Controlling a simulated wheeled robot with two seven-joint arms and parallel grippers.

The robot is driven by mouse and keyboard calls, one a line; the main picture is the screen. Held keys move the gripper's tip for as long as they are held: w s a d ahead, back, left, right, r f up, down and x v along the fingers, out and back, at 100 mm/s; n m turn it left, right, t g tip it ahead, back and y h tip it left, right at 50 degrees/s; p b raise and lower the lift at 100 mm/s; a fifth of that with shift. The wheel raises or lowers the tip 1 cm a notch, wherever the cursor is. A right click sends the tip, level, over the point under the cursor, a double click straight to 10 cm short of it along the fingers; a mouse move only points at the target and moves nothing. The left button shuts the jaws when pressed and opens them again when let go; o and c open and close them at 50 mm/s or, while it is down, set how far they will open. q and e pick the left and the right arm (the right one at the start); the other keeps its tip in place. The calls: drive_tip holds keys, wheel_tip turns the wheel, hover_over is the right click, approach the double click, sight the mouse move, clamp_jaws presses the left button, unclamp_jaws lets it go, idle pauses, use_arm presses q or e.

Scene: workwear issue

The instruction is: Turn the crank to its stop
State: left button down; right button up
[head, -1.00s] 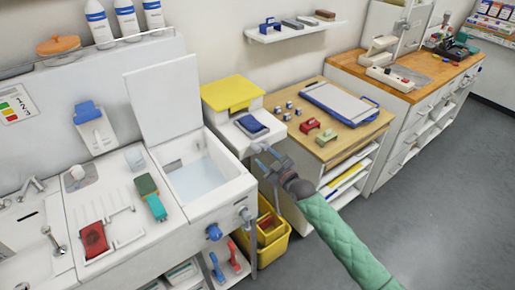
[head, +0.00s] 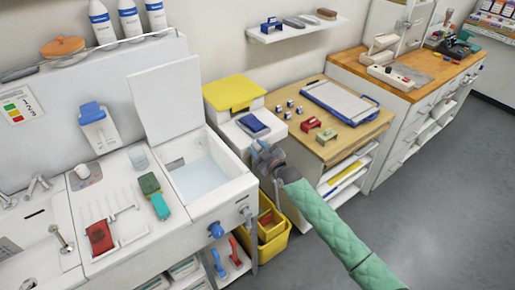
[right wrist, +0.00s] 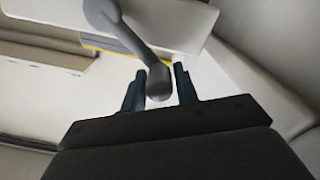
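The crank (right wrist: 135,45) shows in the right wrist view as a grey bent arm. Its rounded grip end hangs between the two dark blue fingers of my right gripper (right wrist: 160,88). Gaps show on both sides of the grip end, so the fingers are open; whether it lies between the tips or just beyond them I cannot tell. In the head view my right gripper (head: 267,156) is in front of the white unit's right end, its fingers apart. A small grey fitting (head: 245,212) on that unit's front corner may be the crank. My left gripper is out of view.
The white basin unit (head: 225,197) has a raised lid (head: 165,98) and a blue knob (head: 215,230). A yellow bin (head: 272,244) stands below my right gripper. A wooden-topped cabinet (head: 325,148) with a clipboard is behind. Grey floor at right is free.

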clamp_jaws()
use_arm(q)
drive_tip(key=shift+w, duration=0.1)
